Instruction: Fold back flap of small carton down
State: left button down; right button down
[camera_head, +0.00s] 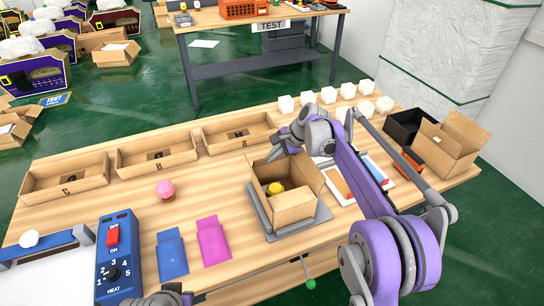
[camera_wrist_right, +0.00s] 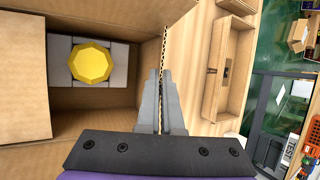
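The small open carton (camera_head: 290,208) stands on a grey plate (camera_head: 318,214) in the middle of the table, with a yellow-topped item (camera_head: 275,188) inside. In the right wrist view the yellow top (camera_wrist_right: 90,64) sits in a grey insert within the carton (camera_wrist_right: 95,98). My right gripper (camera_head: 276,150) is at the carton's back edge. In the wrist view its fingers (camera_wrist_right: 162,100) are close together on either side of a thin upright flap (camera_wrist_right: 172,50), seen nearly edge-on. Part of my left gripper (camera_head: 168,295) shows at the bottom edge; its fingertips are not clear.
Three shallow cardboard bins (camera_head: 155,158) stand behind and left of the carton. A pink item (camera_head: 165,188), blue pouch (camera_head: 171,254) and magenta pouch (camera_head: 213,240) lie left. A blue heat control box (camera_head: 118,270) is front left. White cubes (camera_head: 328,95) and another open carton (camera_head: 448,145) are back right.

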aim_at(264, 164)
dwell(0.8)
jog(key=t+b, duration=0.1)
jog(key=s+f+t+b, duration=0.1)
jog(key=y+b, duration=0.1)
jog(key=shift+s+d+f+n+t, duration=0.15)
jog(key=shift+s+d+n+t, duration=0.1)
jog(key=shift+n+t, duration=0.15)
jog(key=shift+s+d+f+n+t+y+b, duration=0.1)
jog(key=shift+s+f+n+t+y+b, duration=0.25)
jog(key=shift+t+b, duration=0.35)
jog(key=shift+s+d+f+n+t+y+b, duration=0.1)
jog(key=shift+f+t+y+b, duration=0.05)
jog(key=shift+t+y+b, duration=0.55)
jog(key=shift+t, duration=0.3)
jog(key=c, duration=1.1)
grip_release()
jog(key=shift+a, duration=0.1)
jog(key=shift+o, duration=0.2)
notch_tip(264, 164, up, 10)
jog(key=p, duration=0.1)
